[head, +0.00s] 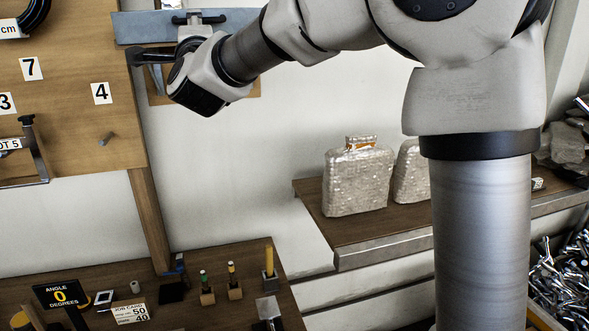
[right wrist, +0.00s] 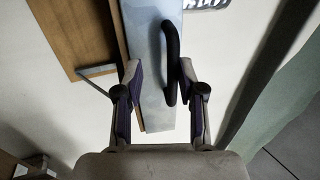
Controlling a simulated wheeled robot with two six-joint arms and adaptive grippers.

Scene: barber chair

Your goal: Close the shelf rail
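A long blue-grey rail panel (head: 232,29) is mounted at the top left of the head view, in front of a wooden board. It also shows in the right wrist view (right wrist: 152,105), running up the middle. A dark curved handle (right wrist: 173,50) stands on the panel. My right gripper (head: 162,42) is at the panel. In the right wrist view my right gripper (right wrist: 159,72) has its fingers spread. The handle appears between them, closer to the right finger. Whether a finger touches it cannot be told. My left gripper is out of view.
A wooden board (head: 75,115) with number tags and hanging tools is at left. A workbench (head: 225,262) with several small tools and an angle display (head: 58,294) is below. A shelf (head: 385,237) holds wrapped packages (head: 357,182). Scrap metal (head: 562,270) lies at right.

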